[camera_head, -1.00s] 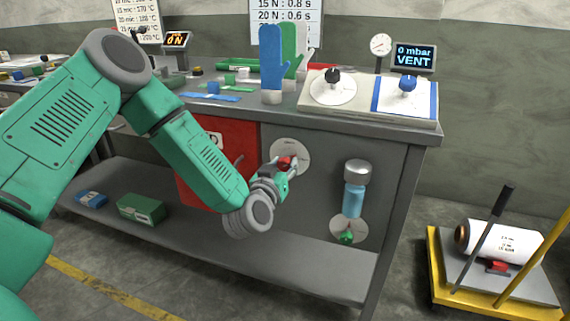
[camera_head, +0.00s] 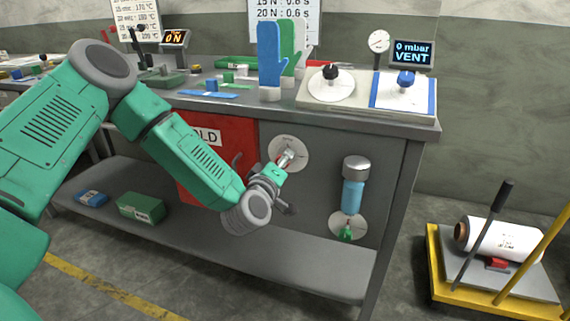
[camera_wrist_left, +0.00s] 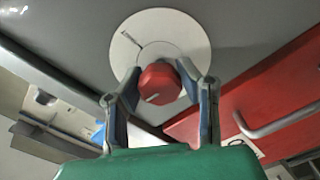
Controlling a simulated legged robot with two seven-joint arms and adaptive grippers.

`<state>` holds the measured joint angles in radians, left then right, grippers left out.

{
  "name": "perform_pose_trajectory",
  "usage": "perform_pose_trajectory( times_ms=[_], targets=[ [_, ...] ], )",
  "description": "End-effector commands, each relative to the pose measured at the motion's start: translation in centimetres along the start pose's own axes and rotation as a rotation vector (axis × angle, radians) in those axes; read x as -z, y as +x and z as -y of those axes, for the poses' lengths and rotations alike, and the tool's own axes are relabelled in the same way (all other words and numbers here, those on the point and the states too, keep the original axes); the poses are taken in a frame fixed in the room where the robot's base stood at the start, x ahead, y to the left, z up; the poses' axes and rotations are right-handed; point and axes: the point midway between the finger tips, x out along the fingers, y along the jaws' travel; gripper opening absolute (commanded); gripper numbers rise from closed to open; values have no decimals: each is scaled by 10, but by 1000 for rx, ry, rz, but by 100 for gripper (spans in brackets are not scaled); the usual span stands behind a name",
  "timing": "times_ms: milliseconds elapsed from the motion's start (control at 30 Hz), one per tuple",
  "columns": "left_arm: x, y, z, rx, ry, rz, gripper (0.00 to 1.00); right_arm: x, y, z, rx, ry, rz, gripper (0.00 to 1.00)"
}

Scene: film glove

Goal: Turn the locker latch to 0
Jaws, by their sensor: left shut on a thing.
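The latch is a red knob (camera_wrist_left: 160,80) on a round white dial plate (camera_wrist_left: 188,32), which also shows in the head view (camera_head: 281,144) on the bench's front panel. My left gripper (camera_head: 284,163) is at this dial. In the left wrist view its two fingers (camera_wrist_left: 164,90) stand on either side of the red knob and are shut on it. A pale line shows on the knob's face, towards the gripper. A dark mark shows on the plate; its figures are too small to read. In the head view the gripper hides the knob. My right gripper is not in view.
The red locker door (camera_head: 235,135) with a handle (camera_wrist_left: 280,122) is beside the dial. A blue cylinder (camera_head: 352,195) hangs to the right above another dial with a green knob (camera_head: 347,233). The bench top overhangs above. A yellow cart (camera_head: 440,285) stands at right.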

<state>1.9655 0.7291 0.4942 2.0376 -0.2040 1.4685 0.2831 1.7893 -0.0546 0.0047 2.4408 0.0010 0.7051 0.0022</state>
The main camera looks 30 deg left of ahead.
Motion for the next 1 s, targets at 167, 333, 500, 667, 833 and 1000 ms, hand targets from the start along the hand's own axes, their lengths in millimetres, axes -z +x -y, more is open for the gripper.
perform_pose_trajectory(
  times_ms=[167,333,500,667,833,1000],
  targets=[
    [6,2,1,-1,-79,-17,1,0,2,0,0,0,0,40],
    [6,1,2,1,-119,-18,1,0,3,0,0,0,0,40],
    [6,1,2,2,-134,-18,1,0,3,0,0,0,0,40],
    [6,1,3,3,-135,-18,1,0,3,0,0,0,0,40],
    [6,1,3,4,-134,-18,1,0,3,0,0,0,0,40],
    [4,1,3,4,-134,-13,53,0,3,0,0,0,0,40]
  ],
)
